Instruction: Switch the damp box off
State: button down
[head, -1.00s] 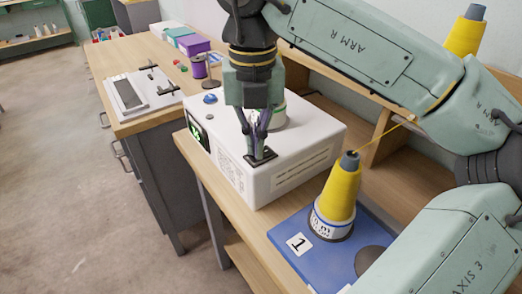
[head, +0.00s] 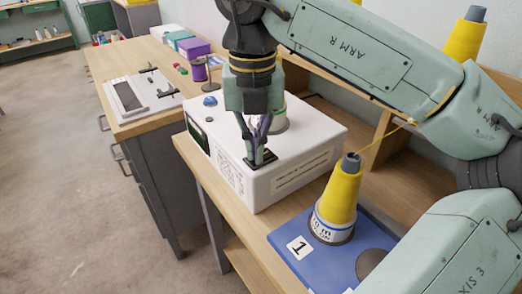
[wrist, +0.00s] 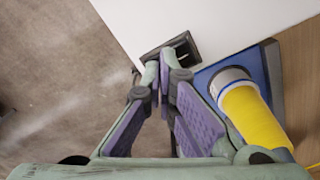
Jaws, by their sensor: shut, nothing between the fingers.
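The damp box (head: 300,150) is a white box on the wooden bench, with a dark display (head: 199,138) on its left side. A black switch (head: 267,163) sits on its top near the front corner and shows in the wrist view (wrist: 184,48). My gripper (head: 257,163) is shut and empty, pointing down with its fingertips at the switch. In the wrist view the fingertips (wrist: 160,68) are next to the switch's near edge. I cannot tell whether they touch it; the fingers partly hide it in the head view.
A yellow thread cone (head: 339,195) stands on a blue plate (head: 288,253) right of the box, its thread running up toward my arm. A blue knob (head: 210,100) is on the box top. A pale cone (head: 280,120) stands behind my gripper. Open floor lies left.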

jog(key=shift+r+p, duration=2.25)
jog(key=shift+r, duration=1.15)
jog(key=shift+f, duration=0.1)
